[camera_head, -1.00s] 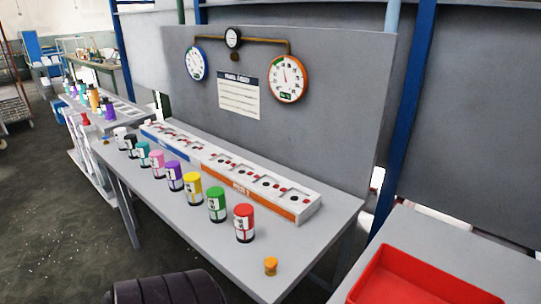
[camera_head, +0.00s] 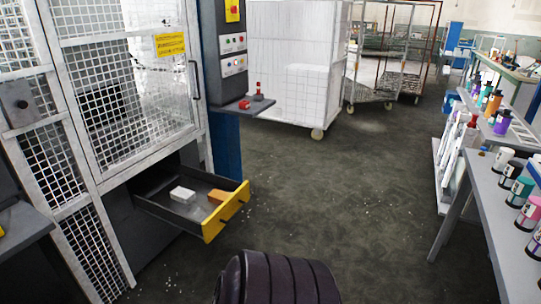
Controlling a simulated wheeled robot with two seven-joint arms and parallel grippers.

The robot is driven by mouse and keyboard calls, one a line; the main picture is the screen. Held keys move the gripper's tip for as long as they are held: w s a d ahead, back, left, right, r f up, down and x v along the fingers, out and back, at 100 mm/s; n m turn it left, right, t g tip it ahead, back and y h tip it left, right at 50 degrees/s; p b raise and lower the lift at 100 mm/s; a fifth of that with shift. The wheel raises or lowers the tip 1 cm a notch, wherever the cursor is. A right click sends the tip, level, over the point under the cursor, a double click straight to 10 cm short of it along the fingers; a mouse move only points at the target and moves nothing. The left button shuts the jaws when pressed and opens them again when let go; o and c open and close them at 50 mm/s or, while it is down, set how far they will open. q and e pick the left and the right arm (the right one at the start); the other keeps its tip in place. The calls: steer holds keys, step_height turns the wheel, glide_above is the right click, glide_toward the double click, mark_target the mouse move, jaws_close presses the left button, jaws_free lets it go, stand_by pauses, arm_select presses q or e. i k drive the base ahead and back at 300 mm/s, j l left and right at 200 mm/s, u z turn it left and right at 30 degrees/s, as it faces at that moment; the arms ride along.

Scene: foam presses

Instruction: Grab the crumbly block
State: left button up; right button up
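Two small blocks lie in an open drawer (camera_head: 150,207) with a yellow front, low on the caged press at the left. One is a white block (camera_head: 182,195), the other an orange-brown block (camera_head: 217,196) close to the yellow front. I cannot tell from here which of them is crumbly. Neither of my grippers shows in the head view.
The press (camera_head: 120,90) with its mesh door and control panel (camera_head: 232,60) stands at the left. A white wheeled cart (camera_head: 290,60) stands behind. A bench (camera_head: 490,205) with coloured canisters is at the right. The dark floor between is clear.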

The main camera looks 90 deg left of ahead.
mark_target(184, 196)
steer(key=u, duration=3.5)
steer(key=i+l, duration=0.25)
steer(key=i, duration=0.2)
steer(key=i+l+u, duration=0.1)
steer(key=i+l, duration=0.15)
steer(key=i, duration=0.15)
